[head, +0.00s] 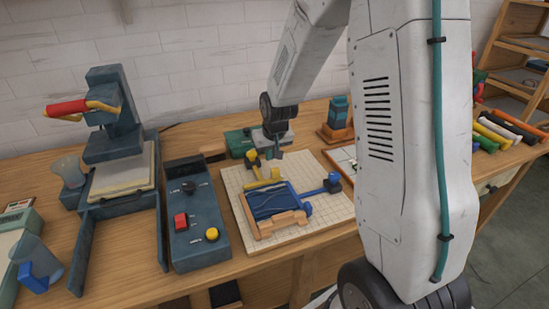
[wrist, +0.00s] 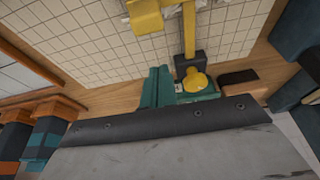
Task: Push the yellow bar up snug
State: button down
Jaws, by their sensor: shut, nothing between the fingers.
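The yellow bar (head: 264,184) lies on the gridded board (head: 234,187), at the far edge of a dark blue slab (head: 270,202). Whether the bar touches the slab is unclear. A yellow rod runs from it to a round yellow knob (head: 252,156) at the board's far edge. The wrist view shows part of the yellow bar (wrist: 145,17) at the top and the knob (wrist: 195,81) below it. My gripper (head: 279,154) is shut and empty, above the board's far edge, right of the knob and apart from the bar. Its fingertips are not distinguishable in the wrist view.
A tan wooden block (head: 276,225) lies along the slab's near side. A blue knob (head: 333,183) with a rod stands at its right. A green box (head: 239,142) stands behind the board. A control box (head: 194,220) stands left; my arm hides part of the right.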

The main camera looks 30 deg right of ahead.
jog(key=v, duration=1)
jog(key=shift+s, duration=0.15)
jog(key=s+a+r, duration=0.3)
jog(key=s, duration=0.6)
jog(key=s+a+r+n+g, duration=0.1)
jog(key=s+a+r, duration=0.2)
jog(key=s, duration=0.7)
jog(key=s+a+r+n+g, duration=0.1)
jog(key=s+a+r, duration=0.2)
jog(key=s, duration=0.7)
jog(key=shift+a+r+y, duration=0.35)
jog(key=shift+r+y, duration=0.05)
jog(key=shift+r, duration=0.55)
jog(key=c, duration=2.1)
grip_release()
jog(key=shift+c, duration=0.2)
